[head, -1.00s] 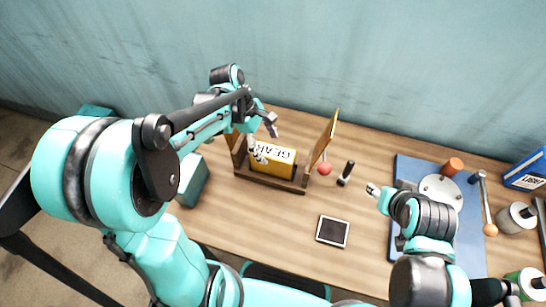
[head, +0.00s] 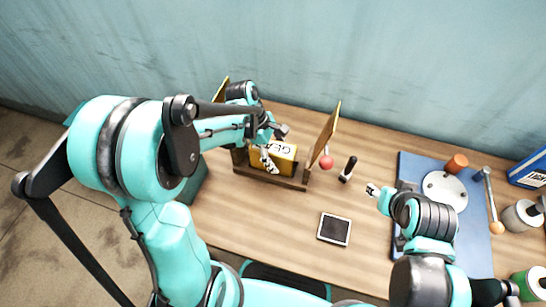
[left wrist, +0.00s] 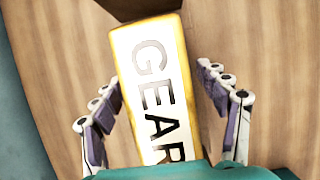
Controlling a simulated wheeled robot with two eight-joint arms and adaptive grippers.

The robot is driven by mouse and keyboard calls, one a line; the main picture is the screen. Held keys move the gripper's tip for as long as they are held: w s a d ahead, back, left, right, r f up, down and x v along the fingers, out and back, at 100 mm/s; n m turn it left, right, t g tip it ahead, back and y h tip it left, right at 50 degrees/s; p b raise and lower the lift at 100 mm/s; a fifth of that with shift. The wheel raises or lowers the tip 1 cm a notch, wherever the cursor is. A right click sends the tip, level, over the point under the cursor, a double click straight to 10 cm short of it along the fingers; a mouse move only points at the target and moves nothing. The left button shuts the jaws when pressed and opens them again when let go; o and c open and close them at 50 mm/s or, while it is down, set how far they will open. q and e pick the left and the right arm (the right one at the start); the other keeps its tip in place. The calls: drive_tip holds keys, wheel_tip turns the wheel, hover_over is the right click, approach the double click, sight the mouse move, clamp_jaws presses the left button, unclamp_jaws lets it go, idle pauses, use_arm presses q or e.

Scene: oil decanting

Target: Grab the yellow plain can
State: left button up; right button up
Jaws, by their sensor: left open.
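A yellow can (head: 287,151) with a white label stands in a wooden holder (head: 262,178) near the back of the table. In the left wrist view the same can (left wrist: 153,75) shows its label, with the letters "GEAR". My left gripper (head: 276,147) is over the can in the head view and hides part of it. In the left wrist view my left gripper (left wrist: 163,108) is open, with one finger on each side of the can and a gap at both sides. My right gripper (head: 374,190) is over the right of the table; its fingers are too small to judge.
Upright boards (head: 326,134) flank the holder. A red ball (head: 326,162) and a black-handled tool (head: 348,169) are just right of it. A tablet (head: 334,229) lies in front. A blue mat (head: 412,165) with parts and several cans is at the right.

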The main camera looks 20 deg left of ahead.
use_arm(q)
drive_tip(key=shift+f, duration=0.3)
idle(0.4)
clamp_jaws()
